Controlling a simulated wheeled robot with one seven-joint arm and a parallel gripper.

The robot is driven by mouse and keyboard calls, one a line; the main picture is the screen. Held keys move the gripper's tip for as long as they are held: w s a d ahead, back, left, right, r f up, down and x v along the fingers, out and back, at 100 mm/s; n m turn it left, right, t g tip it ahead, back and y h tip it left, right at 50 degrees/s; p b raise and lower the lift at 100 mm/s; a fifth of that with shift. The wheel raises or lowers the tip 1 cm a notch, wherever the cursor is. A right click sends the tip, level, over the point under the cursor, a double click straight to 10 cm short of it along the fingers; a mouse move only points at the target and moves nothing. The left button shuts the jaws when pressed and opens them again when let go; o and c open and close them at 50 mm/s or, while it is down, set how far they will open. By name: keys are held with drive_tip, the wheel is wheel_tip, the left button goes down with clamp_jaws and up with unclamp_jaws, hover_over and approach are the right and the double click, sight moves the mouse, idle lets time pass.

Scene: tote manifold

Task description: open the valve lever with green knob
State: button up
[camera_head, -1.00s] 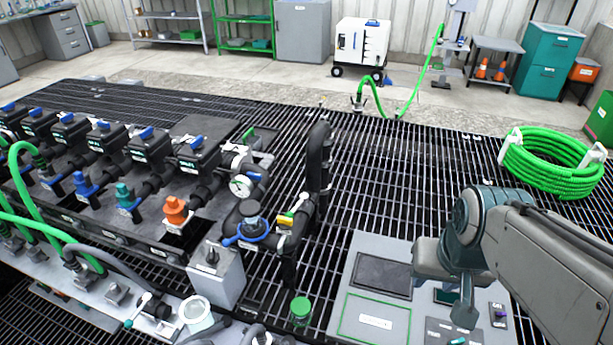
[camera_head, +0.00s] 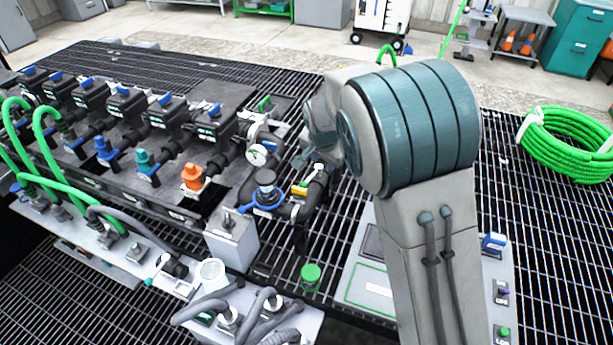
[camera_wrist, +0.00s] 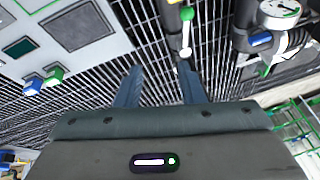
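In the wrist view a round green knob (camera_wrist: 187,13) shows at the top. A pale lever (camera_wrist: 185,42) runs from near it toward my right finger; how they join is unclear. My gripper (camera_wrist: 160,68) points at the grating with its two blue-grey fingers apart and nothing between them. The right fingertip is close to the pale lever's end in the picture; contact cannot be told.
A pressure gauge (camera_head: 258,154) and a blue-handled valve (camera_head: 266,190) stand left of the pipe. A grey control panel (camera_head: 358,270) lies beside my arm. Several blue-topped valves line the manifold at left. A green hose coil (camera_head: 570,145) lies at right on open grating.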

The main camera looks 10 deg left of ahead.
approach(306, 181)
drive_tip(key=shift+t, duration=0.3)
drive_tip(key=p+x, duration=0.2)
drive_tip(key=x, duration=0.6)
drive_tip(key=shift+s+d, duration=0.1)
drive_tip(key=shift+s, duration=0.05)
drive_tip(key=shift+c, duration=0.3)
clamp_jaws()
drive_tip(key=shift+f, duration=0.1)
